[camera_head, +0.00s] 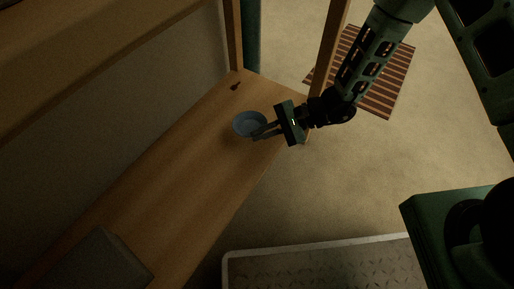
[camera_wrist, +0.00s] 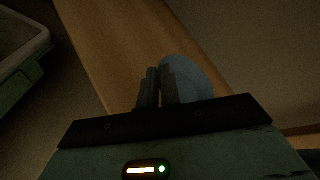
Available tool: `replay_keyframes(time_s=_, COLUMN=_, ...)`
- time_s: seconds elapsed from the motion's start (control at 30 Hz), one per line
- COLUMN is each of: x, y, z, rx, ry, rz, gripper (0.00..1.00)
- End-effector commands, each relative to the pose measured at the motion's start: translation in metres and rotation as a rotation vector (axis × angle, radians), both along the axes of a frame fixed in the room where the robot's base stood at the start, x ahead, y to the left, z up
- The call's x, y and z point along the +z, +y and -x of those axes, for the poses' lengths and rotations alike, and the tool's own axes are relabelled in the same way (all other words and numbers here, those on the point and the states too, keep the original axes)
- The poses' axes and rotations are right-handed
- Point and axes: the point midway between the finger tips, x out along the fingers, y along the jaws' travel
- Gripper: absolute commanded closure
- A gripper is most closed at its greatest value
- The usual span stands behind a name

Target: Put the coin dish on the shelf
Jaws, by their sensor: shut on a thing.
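The coin dish (camera_head: 247,122) is a small round blue-grey bowl. In the head view it is over the far part of the wooden shelf (camera_head: 165,185), upright or nearly so. I cannot tell whether it touches the board. My gripper (camera_head: 262,132) reaches in from the right and is shut on the dish's near rim. In the wrist view the dish (camera_wrist: 190,80) shows beside and behind the fingers (camera_wrist: 160,86), with the shelf board (camera_wrist: 130,45) beyond. The fingers hide part of the dish.
A grey box (camera_head: 98,262) sits at the near end. Wooden posts (camera_head: 328,45) stand at the far end. A slatted mat (camera_head: 385,80) and a grey textured tray (camera_head: 320,268) lie on the floor.

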Motion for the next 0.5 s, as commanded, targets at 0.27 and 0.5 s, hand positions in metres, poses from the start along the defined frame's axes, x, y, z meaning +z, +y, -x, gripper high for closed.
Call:
replay_keyframes(time_s=0.27, x=-0.036, y=0.000, z=0.000, rx=0.001, ry=0.000, rz=-0.001, gripper=1.00)
replay_keyframes(time_s=0.5, x=-0.064, y=0.000, z=0.000, rx=0.000, ry=-0.001, rz=-0.001, gripper=1.00)
